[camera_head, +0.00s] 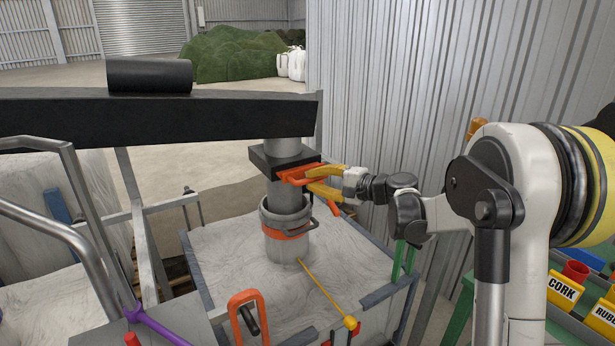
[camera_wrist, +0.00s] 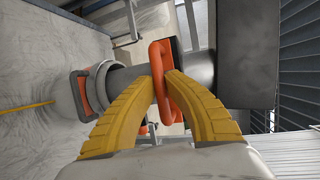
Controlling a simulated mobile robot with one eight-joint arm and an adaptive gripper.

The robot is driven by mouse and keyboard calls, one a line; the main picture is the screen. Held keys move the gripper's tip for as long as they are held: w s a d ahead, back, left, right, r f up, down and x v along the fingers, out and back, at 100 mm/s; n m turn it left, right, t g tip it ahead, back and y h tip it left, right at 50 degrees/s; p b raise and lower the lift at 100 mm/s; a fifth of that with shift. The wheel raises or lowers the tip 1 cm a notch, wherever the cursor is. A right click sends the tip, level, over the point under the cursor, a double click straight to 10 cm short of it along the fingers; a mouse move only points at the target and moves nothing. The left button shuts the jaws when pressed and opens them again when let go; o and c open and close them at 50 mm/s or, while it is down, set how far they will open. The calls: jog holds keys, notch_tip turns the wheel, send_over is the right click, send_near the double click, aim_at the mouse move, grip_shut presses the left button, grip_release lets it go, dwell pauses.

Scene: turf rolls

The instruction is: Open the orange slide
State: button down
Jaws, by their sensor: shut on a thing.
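The orange slide (camera_head: 297,173) sits in a black housing (camera_head: 270,158) around a grey vertical pipe (camera_head: 288,195). Its orange loop handle points toward my arm. My gripper (camera_head: 318,182) has its two yellow fingers at this handle, reaching in from the right. In the wrist view, the yellow fingers (camera_wrist: 168,82) close around the orange handle (camera_wrist: 158,60), with their tips meeting at it. How far the slide plate sits inside the housing is hidden.
Below, a grey collar with an orange band (camera_head: 287,233) joins the pipe to a pale bulk bag (camera_head: 230,260). A black beam (camera_head: 150,118) crosses above left. A corrugated wall (camera_head: 400,80) stands behind my arm. Labelled yellow bins (camera_head: 563,288) stand at lower right.

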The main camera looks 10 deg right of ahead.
jog(key=s+d, duration=0.2)
jog(key=s, duration=0.4)
jog(key=shift+s, duration=0.25)
jog(key=c, duration=1.4)
grip_release()
jog(key=v, duration=1.2)
